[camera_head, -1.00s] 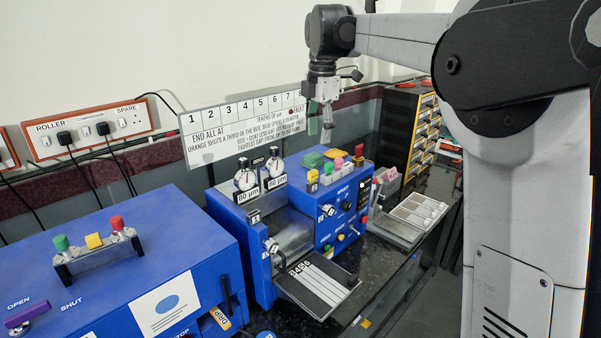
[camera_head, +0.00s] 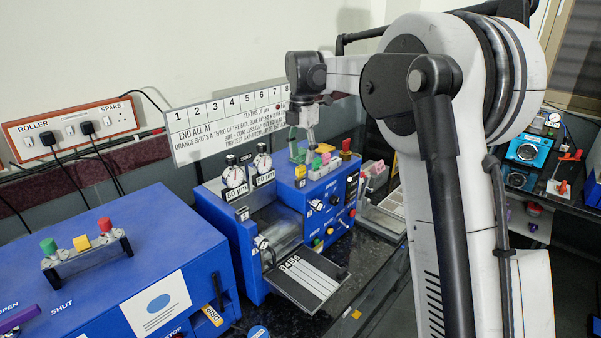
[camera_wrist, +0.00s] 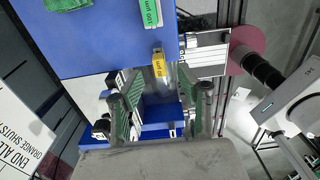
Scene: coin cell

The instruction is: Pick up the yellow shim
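The yellow shim (camera_wrist: 158,65) stands at the edge of the blue machine's top in the wrist view, with a dark label on its side. In the head view the yellow shim (camera_head: 300,171) sits on the front left of that top. My gripper (camera_wrist: 158,98) is open and empty, with its two green-padded fingers wide apart. The shim appears between and beyond the fingers in the wrist view. In the head view my gripper (camera_head: 302,146) hangs just above the shims. I cannot tell the exact gap to the yellow shim.
A green shim marked 100 µm (camera_wrist: 151,12) stands close to the yellow one. Pink (camera_head: 326,158) and red (camera_head: 346,146) pieces stand to the right on the blue machine (camera_head: 285,200). Two dials (camera_head: 234,176) are at left, and a lettered board (camera_head: 225,125) is behind.

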